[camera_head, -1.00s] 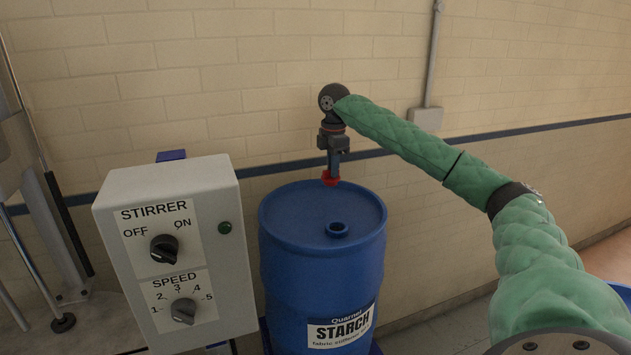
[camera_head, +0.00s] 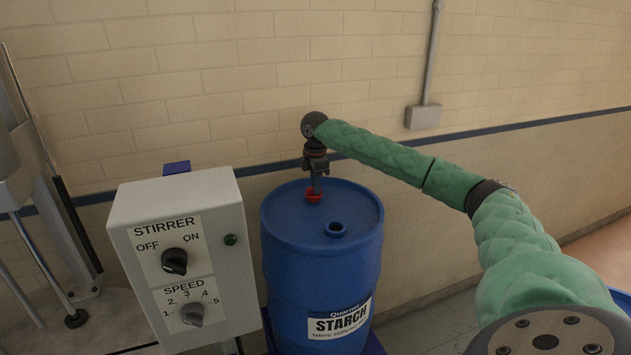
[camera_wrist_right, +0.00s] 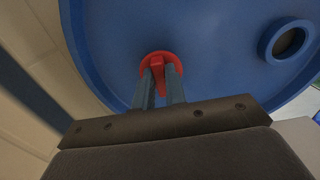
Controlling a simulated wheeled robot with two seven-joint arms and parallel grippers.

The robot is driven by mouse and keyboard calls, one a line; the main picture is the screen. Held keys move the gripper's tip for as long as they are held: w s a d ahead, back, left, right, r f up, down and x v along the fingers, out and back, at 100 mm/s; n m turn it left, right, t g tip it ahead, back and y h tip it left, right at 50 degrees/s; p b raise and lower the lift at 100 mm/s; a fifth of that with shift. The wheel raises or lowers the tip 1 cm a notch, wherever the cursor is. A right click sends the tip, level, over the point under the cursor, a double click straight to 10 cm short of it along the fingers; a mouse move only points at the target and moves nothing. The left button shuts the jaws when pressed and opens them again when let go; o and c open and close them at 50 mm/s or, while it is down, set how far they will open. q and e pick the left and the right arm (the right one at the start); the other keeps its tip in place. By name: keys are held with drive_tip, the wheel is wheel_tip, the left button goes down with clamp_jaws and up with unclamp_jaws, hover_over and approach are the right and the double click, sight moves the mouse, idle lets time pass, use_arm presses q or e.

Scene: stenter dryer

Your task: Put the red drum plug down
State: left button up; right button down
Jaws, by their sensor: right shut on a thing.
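The red drum plug (camera_head: 314,197) is at the top of the blue starch drum (camera_head: 320,260), toward the back left of the lid. It also shows in the right wrist view (camera_wrist_right: 163,68), against the blue lid. My right gripper (camera_head: 316,189) points down from above and is shut on the plug; its two fingers (camera_wrist_right: 160,84) hold the plug's upright grip. The plug appears at or very near the lid surface; I cannot tell if it touches. An open bung hole (camera_head: 336,229) with a raised rim is nearer the front of the lid. My left gripper is not in view.
A grey control box (camera_head: 185,255) with stirrer and speed knobs stands left of the drum. A brick wall (camera_head: 250,80) is close behind it. A conduit box (camera_head: 423,117) is on the wall at right. The lid's middle is clear.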

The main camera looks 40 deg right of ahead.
drive_tip(key=shift+f, duration=0.1)
drive_tip(key=c, duration=1.4)
unclamp_jaws()
drive_tip(key=shift+c, duration=0.2)
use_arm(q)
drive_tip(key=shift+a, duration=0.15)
